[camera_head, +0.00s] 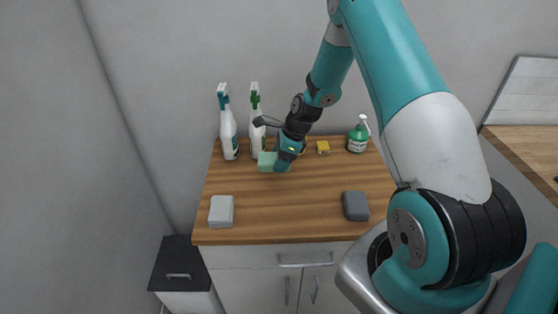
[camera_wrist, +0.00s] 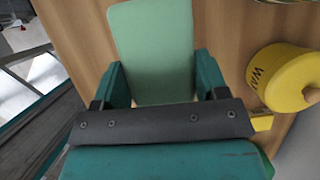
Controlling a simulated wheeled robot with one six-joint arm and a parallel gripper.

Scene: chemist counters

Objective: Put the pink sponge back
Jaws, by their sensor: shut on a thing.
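No pink sponge shows in either view. My gripper (camera_head: 281,164) is low over the back middle of the wooden counter top, shut on a light green sponge (camera_head: 266,161). In the wrist view the green sponge (camera_wrist: 155,45) lies between the two teal fingers of my gripper (camera_wrist: 161,82) and extends beyond their tips. The part of the sponge nearest the palm is hidden. Whether the sponge touches the counter I cannot tell.
Two white spray bottles (camera_head: 229,130) (camera_head: 257,132) stand close left of my gripper. A yellow tin (camera_wrist: 280,78) and a yellow block (camera_head: 323,147) are right. A green pump bottle (camera_head: 357,138) stands back right. A light grey stack (camera_head: 221,211) and dark grey block (camera_head: 355,206) lie in front; between is clear.

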